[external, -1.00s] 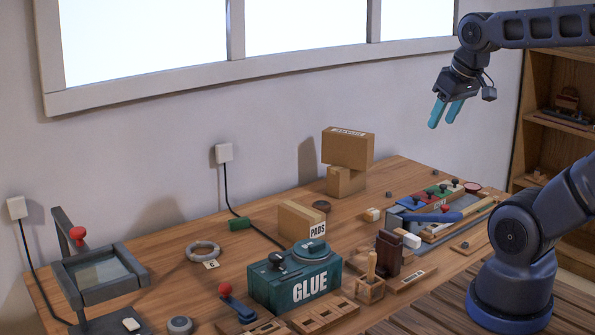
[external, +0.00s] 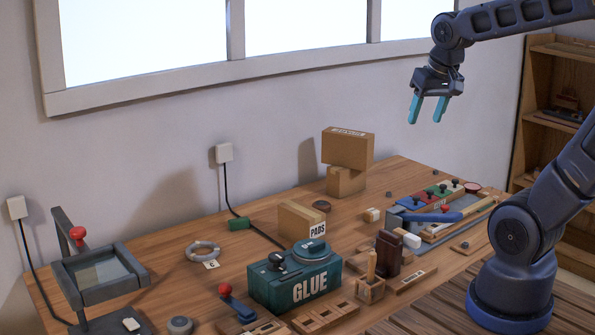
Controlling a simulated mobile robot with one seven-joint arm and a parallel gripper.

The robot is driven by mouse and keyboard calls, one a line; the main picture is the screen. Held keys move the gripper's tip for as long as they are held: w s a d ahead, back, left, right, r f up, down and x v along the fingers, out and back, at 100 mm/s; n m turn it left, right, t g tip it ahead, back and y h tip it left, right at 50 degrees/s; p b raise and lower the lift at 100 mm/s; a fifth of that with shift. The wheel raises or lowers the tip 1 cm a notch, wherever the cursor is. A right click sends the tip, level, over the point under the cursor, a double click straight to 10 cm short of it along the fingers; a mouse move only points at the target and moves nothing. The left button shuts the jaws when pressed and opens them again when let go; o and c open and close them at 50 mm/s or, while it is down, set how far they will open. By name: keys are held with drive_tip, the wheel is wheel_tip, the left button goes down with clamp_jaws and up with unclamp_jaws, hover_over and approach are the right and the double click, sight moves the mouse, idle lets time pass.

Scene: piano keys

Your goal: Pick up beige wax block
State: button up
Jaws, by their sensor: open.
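A small beige block (external: 371,215), which looks like the wax block, lies on the wooden table right of the cardboard PADS box. A paler, whitish block (external: 408,238) stands a little nearer, beside the dark brown holder. My gripper (external: 426,112) is open and empty, with its two teal fingers pointing down. It hangs high above the back right part of the table, well above the beige block and to its right in the picture. Nothing is between the fingers.
Two stacked cardboard boxes (external: 347,160) stand behind the beige block. A tray with a blue-handled tool (external: 432,217) lies to its right. The green GLUE box (external: 295,280) and a wooden tool holder (external: 370,289) are nearer. Some table around the block is bare.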

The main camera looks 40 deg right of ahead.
drive_tip(key=w+d+f+m+g, duration=0.1)
drive_tip(key=w+f+m, duration=0.1)
drive_tip(key=w, duration=0.3)
drive_tip(key=w+d+f+m, duration=0.1)
drive_tip(key=w+f+m, duration=0.2)
drive_tip(key=w, duration=0.1)
drive_tip(key=m+g+h, duration=0.3)
drive_tip(key=m, duration=0.7)
hover_over(372, 210)
drive_tip(key=a, duration=0.4)
wheel_tip(372, 210, down, 23)
drive_tip(key=shift+d+x, duration=0.15)
drive_tip(key=shift+x, duration=2.4)
drive_tip(key=shift+d+x, duration=0.2)
drive_tip(key=shift+x, duration=2.4)
drive_tip(key=shift+r, duration=0.1)
drive_tip(key=c, duration=1.1)
drive_tip(key=shift+o, duration=0.2)
drive_tip(key=shift+r, duration=0.1)
